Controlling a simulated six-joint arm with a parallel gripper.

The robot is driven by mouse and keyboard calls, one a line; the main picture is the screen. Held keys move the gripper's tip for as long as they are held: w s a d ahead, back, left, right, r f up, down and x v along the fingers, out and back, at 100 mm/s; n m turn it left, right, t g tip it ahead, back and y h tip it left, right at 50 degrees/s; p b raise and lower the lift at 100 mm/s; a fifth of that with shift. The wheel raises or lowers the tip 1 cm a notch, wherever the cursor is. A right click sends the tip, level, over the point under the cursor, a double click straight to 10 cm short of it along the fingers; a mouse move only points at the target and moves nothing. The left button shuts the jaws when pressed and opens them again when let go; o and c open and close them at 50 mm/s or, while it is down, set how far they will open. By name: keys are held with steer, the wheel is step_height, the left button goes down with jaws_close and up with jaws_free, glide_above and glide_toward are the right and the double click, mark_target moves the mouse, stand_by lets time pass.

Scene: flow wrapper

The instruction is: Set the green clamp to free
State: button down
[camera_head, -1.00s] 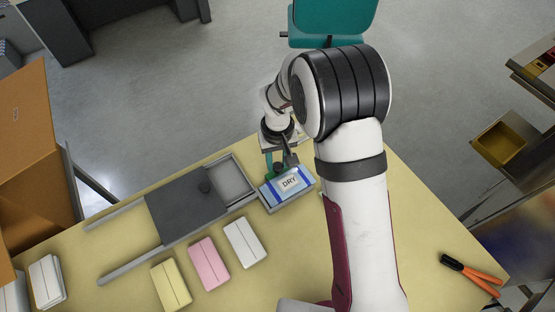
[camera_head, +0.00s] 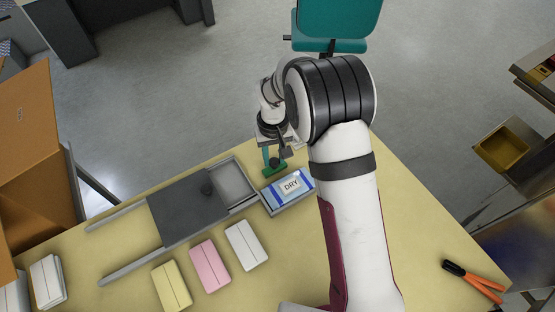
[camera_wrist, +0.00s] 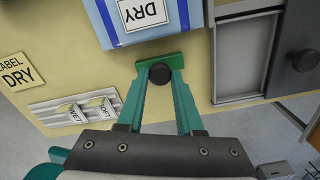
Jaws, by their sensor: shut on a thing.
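The green clamp (camera_head: 276,171) is a small green bar with a dark round knob. It sits at the far edge of the blue and white DRY pack (camera_head: 279,196). In the wrist view the green bar (camera_wrist: 174,58) lies beside the blue pack (camera_wrist: 112,29), with a narrow strip of table between them. My gripper (camera_wrist: 160,75) has teal fingers, closed on the clamp's dark knob. In the head view my gripper (camera_head: 274,160) reaches down to the clamp from above. The wrist partly hides the clamp there.
A grey slide plate (camera_head: 175,213) with rails lies left of the pack. White, pink (camera_head: 210,265) and yellow packs lie in front. Orange-handled pliers (camera_head: 478,283) lie at right. A LABEL DRY sign (camera_wrist: 16,72) and small WET and SOFT cards show in the wrist view.

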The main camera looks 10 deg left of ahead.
mark_target(273, 160)
steer(key=shift+w+a+r, duration=0.1)
steer(key=shift+w+a, duration=0.1)
steer(key=c, duration=0.8)
jaws_free()
steer(key=shift+c, duration=0.2)
steer(key=o, duration=0.3)
step_height(273, 160, up, 16)
steer(key=shift+s, duration=0.1)
